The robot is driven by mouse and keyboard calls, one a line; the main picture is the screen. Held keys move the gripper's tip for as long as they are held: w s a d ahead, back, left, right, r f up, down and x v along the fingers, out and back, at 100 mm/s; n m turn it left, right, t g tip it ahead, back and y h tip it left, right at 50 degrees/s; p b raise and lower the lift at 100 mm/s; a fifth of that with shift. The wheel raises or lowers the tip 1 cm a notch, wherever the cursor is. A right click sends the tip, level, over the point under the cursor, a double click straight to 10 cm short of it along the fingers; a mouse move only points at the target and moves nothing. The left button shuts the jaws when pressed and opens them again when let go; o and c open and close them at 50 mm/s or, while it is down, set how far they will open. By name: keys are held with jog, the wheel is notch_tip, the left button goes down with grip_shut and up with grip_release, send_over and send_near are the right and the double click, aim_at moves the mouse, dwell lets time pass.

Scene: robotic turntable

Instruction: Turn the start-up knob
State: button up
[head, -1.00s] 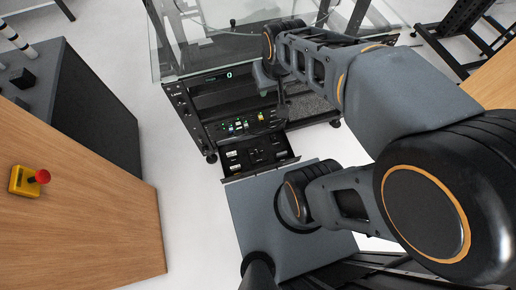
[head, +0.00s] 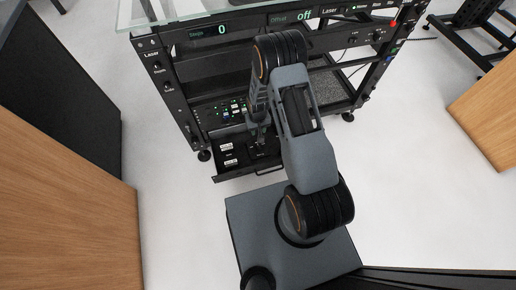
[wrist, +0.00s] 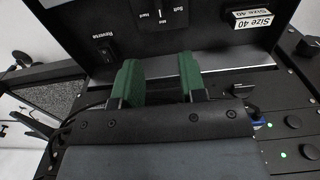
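My gripper (wrist: 160,63) has two green fingers apart with nothing between them in the wrist view. In the head view my gripper (head: 261,137) points down over the pulled-out drawer (head: 222,176) of the rack. The wrist view shows the drawer's black panel (wrist: 207,52) just beyond the fingertips, with a rocker switch (wrist: 106,54) marked Reverse and printed words Soft and Hard. I cannot tell for certain which control is the start-up knob; no label with that name is readable, and my gripper hides part of the drawer in the head view.
Black knobs (wrist: 293,122) beside green lights are at the right of the wrist view. The rack (head: 172,85) has a glass top (head: 190,10). Wooden furniture stands at left (head: 70,210) and right (head: 490,120).

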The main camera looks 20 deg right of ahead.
aim_at(258, 146)
notch_tip(258, 146, down, 14)
jog(key=b, duration=0.5)
jog(key=shift+c, duration=0.3)
grip_shut()
